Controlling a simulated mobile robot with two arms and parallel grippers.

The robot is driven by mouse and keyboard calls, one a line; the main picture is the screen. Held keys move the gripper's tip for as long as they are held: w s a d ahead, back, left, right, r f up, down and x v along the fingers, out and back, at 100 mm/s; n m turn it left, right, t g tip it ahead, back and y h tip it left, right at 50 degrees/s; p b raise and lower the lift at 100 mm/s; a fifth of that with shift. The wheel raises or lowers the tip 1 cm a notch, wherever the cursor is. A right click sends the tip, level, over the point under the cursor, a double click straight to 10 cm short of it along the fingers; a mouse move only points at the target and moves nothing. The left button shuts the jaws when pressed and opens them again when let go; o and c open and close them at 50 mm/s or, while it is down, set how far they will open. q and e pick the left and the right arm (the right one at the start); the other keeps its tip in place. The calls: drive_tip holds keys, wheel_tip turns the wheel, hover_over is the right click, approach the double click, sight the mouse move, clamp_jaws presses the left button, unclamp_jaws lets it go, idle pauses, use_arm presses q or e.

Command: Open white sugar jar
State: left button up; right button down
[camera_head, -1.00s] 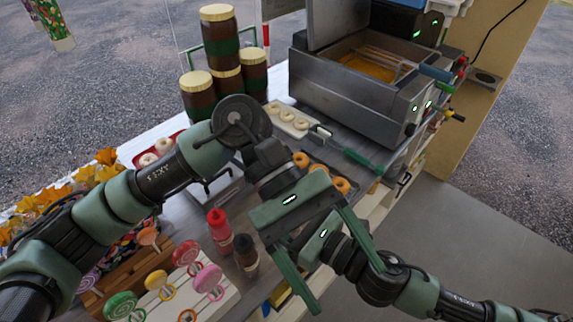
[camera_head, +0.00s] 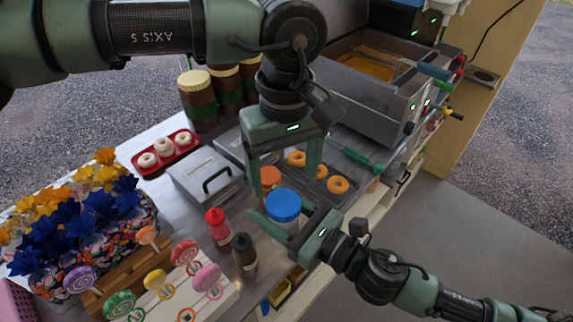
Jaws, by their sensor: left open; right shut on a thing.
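A jar with a blue lid (camera_head: 283,204) and a pale body stands near the front edge of the counter, seen from above. My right gripper (camera_head: 275,224) is shut on its body from the front right, below the lid; the far finger is mostly hidden. My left gripper (camera_head: 284,182) hangs above and just behind the jar, pointing down, with its fingers spread and nothing between them. A second jar with an orange lid (camera_head: 269,176) stands just behind, partly hidden by the left finger. The lid of the blue-topped jar looks seated.
Red (camera_head: 217,228) and dark (camera_head: 245,255) bottles stand close left of the jar. A tray of doughnuts (camera_head: 338,184), a metal box with a handle (camera_head: 206,180) and the fryer (camera_head: 381,100) lie behind. Lollipops (camera_head: 160,285) and flower-shaped sweets (camera_head: 85,220) fill the left.

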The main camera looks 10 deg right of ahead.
sight(285, 202)
use_arm(q)
wheel_tip(285, 202, down, 6)
drive_tip(key=shift+f, duration=0.25)
